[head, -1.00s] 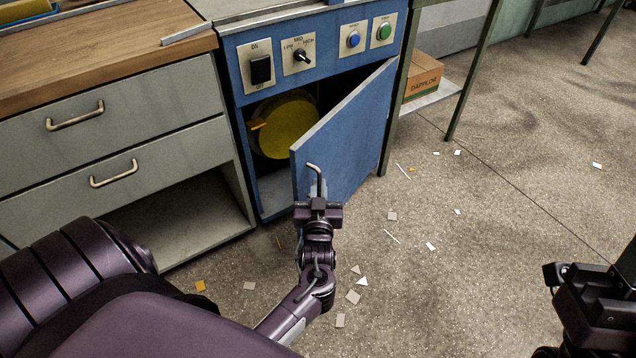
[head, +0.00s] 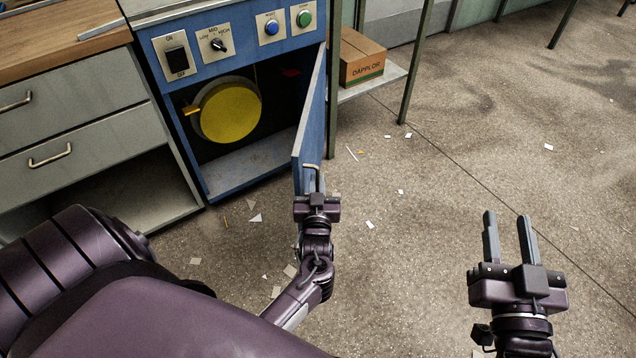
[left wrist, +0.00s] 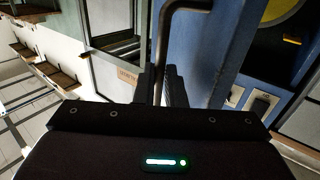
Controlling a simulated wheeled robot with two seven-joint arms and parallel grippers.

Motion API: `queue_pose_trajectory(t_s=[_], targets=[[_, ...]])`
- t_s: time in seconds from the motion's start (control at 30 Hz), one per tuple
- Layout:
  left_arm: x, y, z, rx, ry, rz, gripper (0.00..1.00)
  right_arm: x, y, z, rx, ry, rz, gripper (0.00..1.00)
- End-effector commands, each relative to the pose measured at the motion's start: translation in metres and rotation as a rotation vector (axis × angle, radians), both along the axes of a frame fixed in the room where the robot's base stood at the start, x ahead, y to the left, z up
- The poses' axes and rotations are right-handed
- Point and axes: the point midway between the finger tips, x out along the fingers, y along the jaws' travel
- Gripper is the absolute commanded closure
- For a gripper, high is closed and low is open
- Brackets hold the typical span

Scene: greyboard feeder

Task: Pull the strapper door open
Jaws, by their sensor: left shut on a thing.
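The blue strapper door (head: 312,120) stands wide open, hinged at the right side of the blue strapper (head: 215,185) and seen nearly edge-on in the head view. My left gripper (head: 317,192) is at the door's free edge, shut on the metal door handle (head: 312,168). In the left wrist view the handle (left wrist: 165,35) runs down between the two fingers (left wrist: 161,85), beside the blue door (left wrist: 220,35). A yellow reel (head: 231,110) shows inside the cabinet. My right gripper (head: 511,238) is open and empty above the floor, apart from the strapper.
A grey drawer cabinet (head: 80,125) with a wooden top stands left of the strapper. A cardboard box (head: 362,58) sits on a low shelf behind the door, near green table legs (head: 415,65). The floor at right is open, with scattered scraps.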

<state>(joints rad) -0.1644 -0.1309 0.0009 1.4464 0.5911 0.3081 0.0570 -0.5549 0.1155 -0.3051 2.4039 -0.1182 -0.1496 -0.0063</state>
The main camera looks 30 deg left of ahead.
Motion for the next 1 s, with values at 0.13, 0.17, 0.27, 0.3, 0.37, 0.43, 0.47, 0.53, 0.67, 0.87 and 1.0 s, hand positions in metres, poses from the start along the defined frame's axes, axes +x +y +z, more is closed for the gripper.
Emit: queue_pose_trajectory(t_s=[0.13,0.17,0.27,0.3,0.37,0.43,0.47,0.53,0.67,0.87,1.0], targets=[[0.0033,0.0051,0.0060,0.006,-0.011,0.005,1.00,0.0000,0.0003,-0.0039,-0.007,0.017,0.001,0.64],[0.0034,0.0052,0.0060,0.006,-0.011,0.005,1.00,0.0000,0.0003,-0.0041,-0.007,0.018,0.001,0.64],[0.0034,0.0054,0.0062,0.007,-0.012,0.006,1.00,0.0000,0.0004,-0.0042,-0.007,0.018,0.001,0.64],[0.0034,0.0054,0.0062,0.007,-0.012,0.006,1.00,0.0000,0.0004,-0.0042,-0.007,0.018,0.001,0.64],[0.0034,0.0055,0.0063,0.007,-0.012,0.006,1.00,-0.0001,0.0004,-0.0041,-0.007,0.017,0.001,0.64],[0.0034,0.0056,0.0065,0.007,-0.012,0.006,1.00,-0.0001,0.0004,-0.0040,-0.007,0.017,0.001,0.64],[0.0034,0.0056,0.0065,0.007,-0.012,0.006,0.89,-0.0001,0.0004,-0.0040,-0.007,0.017,0.001,0.64],[0.0035,0.0052,0.0064,0.007,-0.012,0.005,0.80,-0.0001,0.0004,-0.0039,-0.007,0.017,0.001,0.64],[0.0025,0.0038,0.0045,0.005,-0.009,0.004,0.69,0.0000,0.0005,-0.0038,-0.007,0.017,0.002,0.64],[0.0017,0.0027,0.0030,0.003,-0.006,0.003,0.69,0.0000,0.0001,-0.0036,-0.006,0.015,0.001,0.64],[0.0007,0.0023,0.0019,0.003,-0.005,0.003,0.69,-0.0001,0.0000,-0.0050,-0.006,0.015,0.000,0.64]])
